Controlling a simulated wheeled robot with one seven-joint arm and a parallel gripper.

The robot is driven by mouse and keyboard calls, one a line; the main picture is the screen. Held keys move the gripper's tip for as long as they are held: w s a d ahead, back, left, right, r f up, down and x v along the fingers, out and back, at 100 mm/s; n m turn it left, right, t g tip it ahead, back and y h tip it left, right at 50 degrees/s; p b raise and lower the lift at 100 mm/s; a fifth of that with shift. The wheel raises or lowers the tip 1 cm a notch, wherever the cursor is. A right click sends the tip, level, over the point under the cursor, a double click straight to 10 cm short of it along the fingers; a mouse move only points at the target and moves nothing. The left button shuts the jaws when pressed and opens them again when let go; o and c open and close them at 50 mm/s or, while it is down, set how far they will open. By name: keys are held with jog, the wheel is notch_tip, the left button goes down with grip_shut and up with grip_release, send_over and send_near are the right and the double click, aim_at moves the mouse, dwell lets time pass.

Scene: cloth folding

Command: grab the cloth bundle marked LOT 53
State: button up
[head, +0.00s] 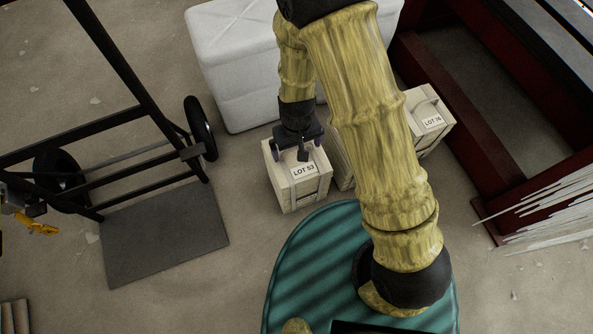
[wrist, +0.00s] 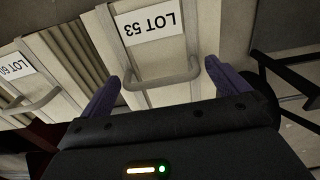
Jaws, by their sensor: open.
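LOT 53 is on the white label of a pale wooden crate (head: 297,190) with a handle on top; I see no cloth bundle with that mark. The crate stands upright on the floor, left of my arm in the head view. It also shows at the top of the wrist view (wrist: 160,62). My gripper (head: 297,149) is over the crate's top. In the wrist view its purple fingers (wrist: 170,74) are open, one on each side of the crate's grey handle (wrist: 165,83). Whether they touch the handle, I cannot tell.
A second crate (wrist: 20,75), its label apparently LOT 60, stands close beside it. A third labelled crate (head: 428,122) is farther right. A white padded block (head: 232,60) lies behind. A black hand truck (head: 165,235) stands left, a dark red frame (head: 465,120) right.

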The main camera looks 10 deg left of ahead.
jog(key=c, duration=1.8)
jog(key=shift+r, duration=0.15)
jog(key=shift+c, duration=0.2)
notch_tip(320, 180, up, 10)
jog(key=p, duration=0.6)
jog(key=shift+p, duration=0.35)
